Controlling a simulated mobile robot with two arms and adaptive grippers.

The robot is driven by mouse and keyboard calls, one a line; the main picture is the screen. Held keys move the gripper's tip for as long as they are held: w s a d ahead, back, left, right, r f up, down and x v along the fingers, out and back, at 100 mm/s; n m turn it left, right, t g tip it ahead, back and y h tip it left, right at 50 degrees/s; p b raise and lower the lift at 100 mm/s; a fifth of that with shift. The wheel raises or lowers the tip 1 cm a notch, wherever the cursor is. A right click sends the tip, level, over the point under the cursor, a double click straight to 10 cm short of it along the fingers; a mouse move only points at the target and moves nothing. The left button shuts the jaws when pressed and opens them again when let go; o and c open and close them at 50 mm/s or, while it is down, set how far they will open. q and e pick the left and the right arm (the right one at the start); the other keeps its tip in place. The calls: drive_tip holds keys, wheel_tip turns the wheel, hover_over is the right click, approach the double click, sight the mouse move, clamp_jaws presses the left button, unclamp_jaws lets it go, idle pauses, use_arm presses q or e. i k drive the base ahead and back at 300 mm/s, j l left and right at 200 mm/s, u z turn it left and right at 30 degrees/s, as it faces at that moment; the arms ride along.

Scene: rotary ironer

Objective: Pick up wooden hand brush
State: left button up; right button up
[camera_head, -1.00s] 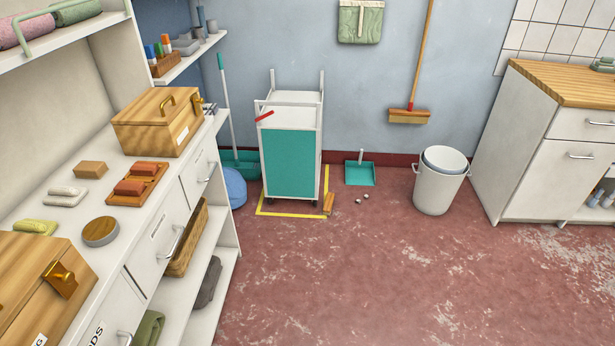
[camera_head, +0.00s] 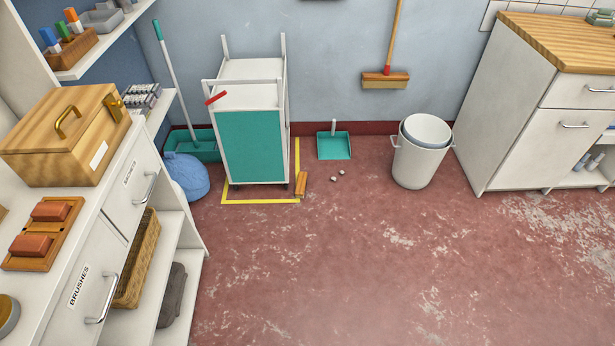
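A small wooden hand brush (camera_head: 301,184) is on the red floor at the front right corner of the white and teal cart (camera_head: 251,147). It is close beside the cart's right front wheel, near the corner of the yellow floor marking (camera_head: 245,202). It is small in the view, and I cannot tell whether it touches the cart. Neither of my grippers is in view.
A teal dustpan (camera_head: 334,146) lies by the wall, with small pale bits (camera_head: 338,175) on the floor. A white bucket (camera_head: 420,165) stands right. The shelf unit with a drawer labelled BRUSHES (camera_head: 93,285) fills the left. The floor in front is clear.

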sight(301, 183)
drive_tip(key=i+l, duration=1)
drive_tip(key=i, duration=0.15)
drive_tip(key=i+l+u, duration=0.1)
drive_tip(key=u, duration=0.3)
drive_tip(key=i+l+u, duration=0.1)
drive_tip(key=u, duration=0.3)
drive_tip(key=l+u, duration=0.3)
drive_tip(key=u, duration=0.15)
